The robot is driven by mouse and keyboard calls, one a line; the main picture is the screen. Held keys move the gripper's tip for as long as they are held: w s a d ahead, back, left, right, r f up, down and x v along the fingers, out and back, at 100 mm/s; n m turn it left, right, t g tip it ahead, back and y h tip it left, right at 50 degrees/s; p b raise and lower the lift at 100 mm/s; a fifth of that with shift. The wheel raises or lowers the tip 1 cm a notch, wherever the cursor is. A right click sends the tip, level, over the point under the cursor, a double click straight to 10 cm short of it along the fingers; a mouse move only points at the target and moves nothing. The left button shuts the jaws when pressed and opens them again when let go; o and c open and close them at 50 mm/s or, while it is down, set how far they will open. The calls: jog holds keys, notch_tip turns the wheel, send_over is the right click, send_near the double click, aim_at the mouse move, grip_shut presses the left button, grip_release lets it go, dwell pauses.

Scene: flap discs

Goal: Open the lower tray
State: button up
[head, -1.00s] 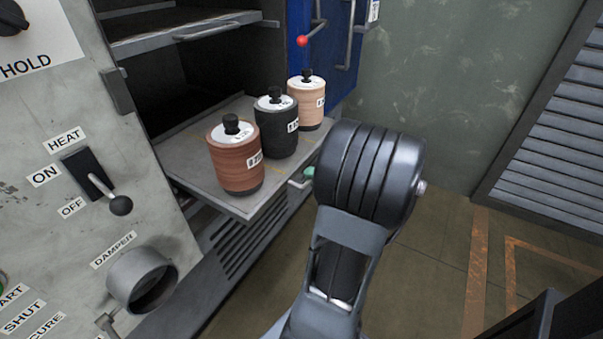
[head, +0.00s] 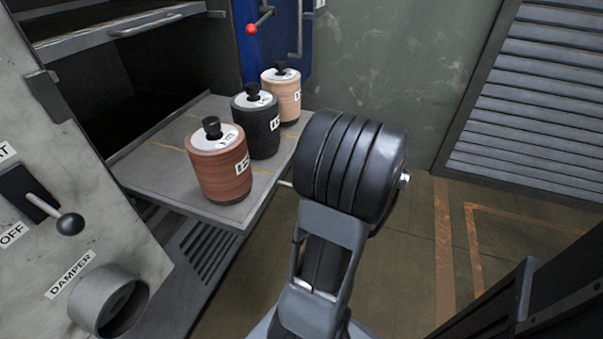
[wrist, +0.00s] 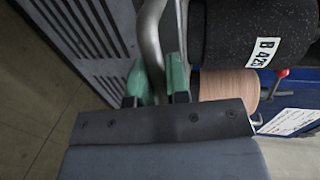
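The lower tray (head: 152,168) is a grey metal plate standing out from the dark cabinet opening. It carries a red-brown stack (head: 220,172), a black stack (head: 262,132) and a tan stack (head: 287,100), each upright with a black knob. In the wrist view the tray's curved handle bar (wrist: 151,45) passes between the green fingertips of my gripper (wrist: 158,82), which look closed against it. The black stack (wrist: 262,28) and tan stack (wrist: 225,85) also show there. In the head view my arm hides the gripper and most of the handle.
An upper tray (head: 110,32) sits above inside the cabinet. The panel at left has a lever (head: 55,215) and a damper pipe (head: 108,300). A blue door (head: 275,45) stands open behind the stacks. Floor (head: 410,260) is clear at right, before a slatted shutter (head: 535,110).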

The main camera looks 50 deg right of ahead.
jog(key=o, duration=0.4)
jog(key=p+v, duration=0.2)
jog(key=v, duration=1.2)
jog(key=shift+w+d, duration=0.1)
